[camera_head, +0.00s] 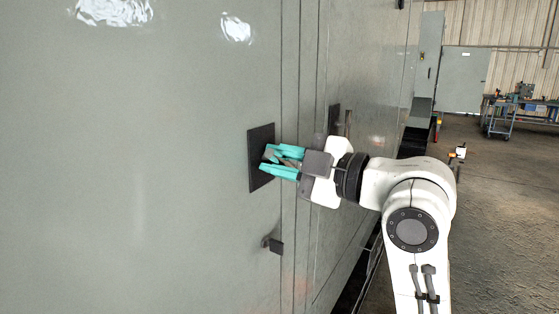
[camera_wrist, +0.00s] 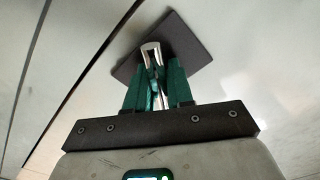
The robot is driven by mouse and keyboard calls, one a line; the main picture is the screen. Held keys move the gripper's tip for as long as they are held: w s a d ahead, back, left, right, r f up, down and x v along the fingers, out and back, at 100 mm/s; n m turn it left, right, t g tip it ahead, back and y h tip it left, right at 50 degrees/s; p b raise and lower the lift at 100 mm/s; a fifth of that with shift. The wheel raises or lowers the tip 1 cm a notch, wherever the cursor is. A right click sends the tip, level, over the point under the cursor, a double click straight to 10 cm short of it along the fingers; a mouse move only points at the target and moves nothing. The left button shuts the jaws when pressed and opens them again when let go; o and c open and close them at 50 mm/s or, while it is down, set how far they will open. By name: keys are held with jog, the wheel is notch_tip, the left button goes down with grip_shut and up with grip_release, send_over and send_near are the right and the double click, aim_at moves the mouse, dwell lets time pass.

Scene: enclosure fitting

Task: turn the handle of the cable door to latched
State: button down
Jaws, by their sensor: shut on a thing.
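The cable door is a tall flat grey panel (camera_head: 140,170) that fills the left of the head view. A square dark plate (camera_head: 260,150) sits near its right edge; it also shows in the wrist view (camera_wrist: 190,38). A shiny metal handle (camera_wrist: 151,50) stands out in front of this plate. My gripper (camera_head: 268,162) has teal fingers and is shut on the handle, with one finger on each side of it in the wrist view (camera_wrist: 157,82). In the head view the fingers mostly hide the handle, so I cannot tell its exact angle.
A small dark block (camera_head: 276,247) juts from the panel below the plate. Another dark plate with a handle (camera_head: 347,123) is on the panel farther right. A blue workbench cart (camera_head: 500,117) stands far back.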

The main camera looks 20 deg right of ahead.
jog(key=shift+a+m+p, duration=0.1)
jog(key=shift+m+p, duration=0.2)
jog(key=shift+m, duration=0.1)
jog(key=m+p, duration=0.1)
jog(key=m, duration=0.2)
jog(key=shift+r+p, duration=0.15)
jog(key=shift+p, duration=0.25)
jog(key=m+p, duration=0.4)
jog(key=m, duration=0.1)
jog(key=shift+r, duration=0.1)
jog(key=m+p, duration=0.4)
jog(key=m, duration=0.1)
jog(key=shift+m, duration=0.4)
jog(key=c, duration=1.7)
grip_release()
jog(key=shift+f+m+p, duration=0.2)
jog(key=shift+m+p, duration=1.2)
jog(key=shift+m, duration=0.2)
jog(key=shift+o, duration=0.2)
jog(key=shift+f, duration=0.1)
jog(key=o, duration=1)
jog(key=shift+c, duration=0.2)
